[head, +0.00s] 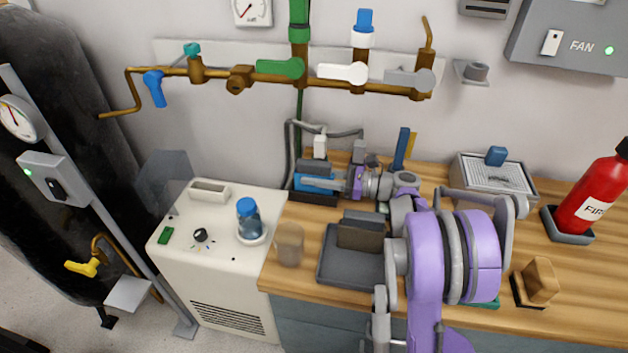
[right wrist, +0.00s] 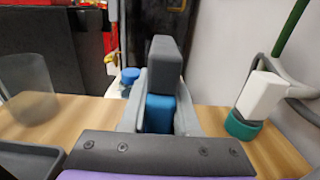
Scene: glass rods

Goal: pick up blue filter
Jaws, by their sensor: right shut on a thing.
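The blue filter (head: 308,183) is a blue block at the black holder (head: 314,199) on the left back of the wooden counter. My right gripper (head: 325,184) reaches it from the right and is shut on it. In the right wrist view the blue filter (right wrist: 160,113) shows between the grey fingers, with a dark grey block (right wrist: 165,62) above it. I cannot tell whether the filter is clear of the holder. My left gripper is not in view.
A white plug (head: 320,147) and grey hoses are close behind the holder. A blue-capped bottle (head: 248,220) stands on the white cabinet.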

